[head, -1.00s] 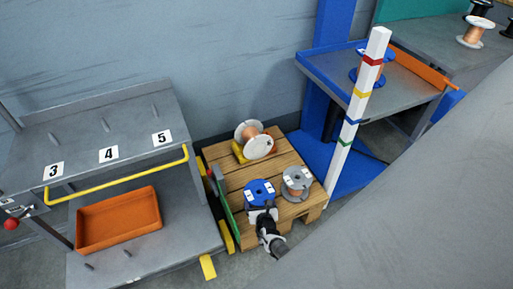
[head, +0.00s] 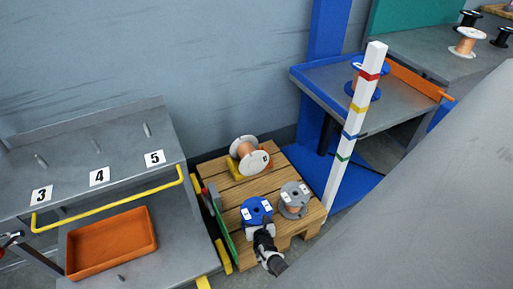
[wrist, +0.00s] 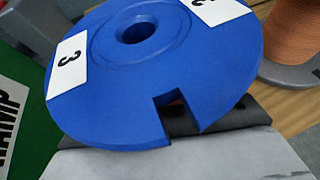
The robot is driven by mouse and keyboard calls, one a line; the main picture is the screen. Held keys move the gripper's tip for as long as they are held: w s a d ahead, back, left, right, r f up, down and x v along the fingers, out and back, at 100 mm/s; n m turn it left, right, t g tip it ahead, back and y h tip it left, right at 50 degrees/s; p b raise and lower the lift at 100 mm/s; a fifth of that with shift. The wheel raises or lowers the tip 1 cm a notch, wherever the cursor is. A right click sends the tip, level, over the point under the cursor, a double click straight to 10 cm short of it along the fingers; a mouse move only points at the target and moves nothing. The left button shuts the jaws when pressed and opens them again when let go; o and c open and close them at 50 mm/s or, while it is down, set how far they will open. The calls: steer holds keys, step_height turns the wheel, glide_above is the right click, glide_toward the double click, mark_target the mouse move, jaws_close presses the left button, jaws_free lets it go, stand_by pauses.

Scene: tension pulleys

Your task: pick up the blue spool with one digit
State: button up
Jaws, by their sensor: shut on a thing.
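The blue spool (head: 254,207) stands at the front of the wooden pallet, its round flange facing up. In the wrist view its flange (wrist: 125,85) fills the middle, with a centre hole, a notch at the near edge and two white labels. One label reads 3; the other is partly cut off. My gripper (head: 263,231) is shut on the spool at its near side. In the wrist view a grey part of my gripper (wrist: 215,158) shows below the notch. The finger contact is hidden under the flange. I cannot tell whether the spool is off the pallet.
A grey copper spool (head: 294,199) stands close to the right. A white copper spool (head: 252,159) lies behind on the pallet (head: 283,164). A green board (head: 222,224) borders the left. A striped white post (head: 351,140) rises at right; another blue spool (head: 375,90) is behind it.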

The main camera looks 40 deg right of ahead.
steer(key=c, duration=0.4)
steer(key=shift+r, duration=0.1)
step_height(320, 180, up, 20)
steer(key=p, duration=1.3)
